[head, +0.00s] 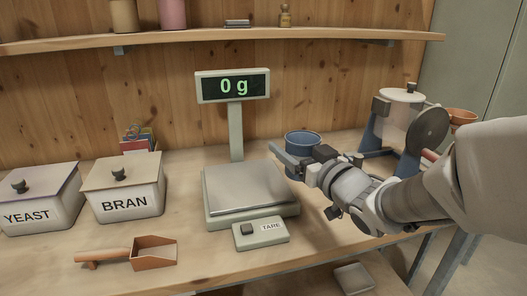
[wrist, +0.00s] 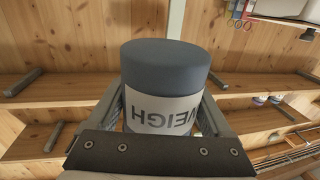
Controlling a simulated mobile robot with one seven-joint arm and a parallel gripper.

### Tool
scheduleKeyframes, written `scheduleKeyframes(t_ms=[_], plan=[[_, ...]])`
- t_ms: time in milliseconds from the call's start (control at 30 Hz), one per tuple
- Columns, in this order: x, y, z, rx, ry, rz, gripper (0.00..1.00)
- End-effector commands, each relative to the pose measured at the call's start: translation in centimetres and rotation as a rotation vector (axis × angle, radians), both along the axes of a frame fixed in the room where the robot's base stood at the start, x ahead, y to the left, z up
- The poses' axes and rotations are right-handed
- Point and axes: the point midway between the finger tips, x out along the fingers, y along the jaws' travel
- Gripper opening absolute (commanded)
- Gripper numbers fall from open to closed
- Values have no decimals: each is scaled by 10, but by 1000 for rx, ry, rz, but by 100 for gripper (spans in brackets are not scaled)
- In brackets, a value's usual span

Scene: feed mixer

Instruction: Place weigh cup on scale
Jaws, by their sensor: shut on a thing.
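The weigh cup (head: 303,142) is blue, and in the head view it is up beside the right side of the scale. My gripper (head: 296,158) is shut on it. In the wrist view the cup (wrist: 165,75), with a white label reading WEIGH upside down, sits between my two fingers (wrist: 160,110). The scale (head: 248,190) has a bare metal plate, a display (head: 233,86) on a post reading 0 g, and a TARE button box (head: 261,232) in front. In the head view my gripper hides part of the cup, so I cannot tell its exact height over the table.
Bins marked YEAST (head: 38,202) and BRAN (head: 123,190) stand at the left. A copper scoop (head: 130,251) lies before them. A mixer (head: 400,122) stands behind my arm at the right. A shelf (head: 200,37) runs above the display. The scale plate is clear.

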Motion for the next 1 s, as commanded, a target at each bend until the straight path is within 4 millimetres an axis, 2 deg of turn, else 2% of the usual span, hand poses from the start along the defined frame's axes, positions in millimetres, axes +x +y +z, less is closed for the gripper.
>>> scheduleKeyframes(t_ms=[33,200,400,567,833,1000], plan=[[10,9,-14,0,4,6,31],[42,31,-37,1,3,4,31],[68,49,-53,0,0,2,31],[74,54,-58,0,0,1,31],[74,53,-95,0,1,-1,31],[74,53,-94,-1,-3,-1,31]])
